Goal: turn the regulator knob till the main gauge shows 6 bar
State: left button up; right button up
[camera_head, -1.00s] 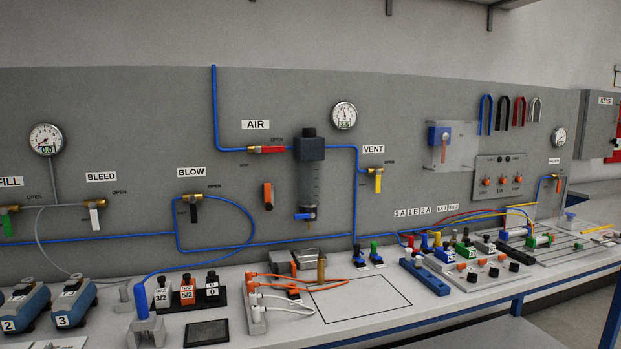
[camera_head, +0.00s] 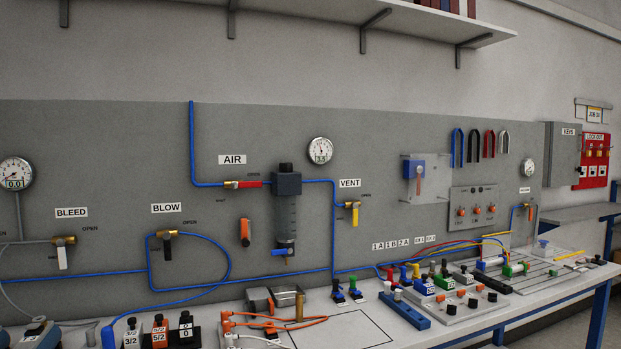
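The air regulator (camera_head: 286,182) hangs on the grey panel right of the AIR label, with a dark square head and a clear bowl below it. Its small black knob (camera_head: 286,167) sits on top, untouched. A round white gauge (camera_head: 320,151) is mounted above and right of the regulator. Another gauge (camera_head: 15,173) at the far left reads 0.0. Neither of my grippers is in view.
A red-handled valve (camera_head: 243,184) sits on the blue air line left of the regulator. The yellow VENT valve (camera_head: 354,214) is to its right. A shelf (camera_head: 400,22) juts out above the panel. The bench below carries hoses, valves and blocks.

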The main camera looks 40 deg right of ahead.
aim_at(283, 167)
jog(key=i+l, duration=0.1)
jog(key=l, duration=0.3)
jog(key=i+l, duration=0.1)
jog(key=l, duration=0.25)
jog(key=i+l, duration=0.1)
jog(key=l, duration=0.3)
jog(key=i+l, duration=0.1)
jog(key=l, duration=0.25)
jog(key=i+l, duration=0.1)
jog(key=l, duration=0.3)
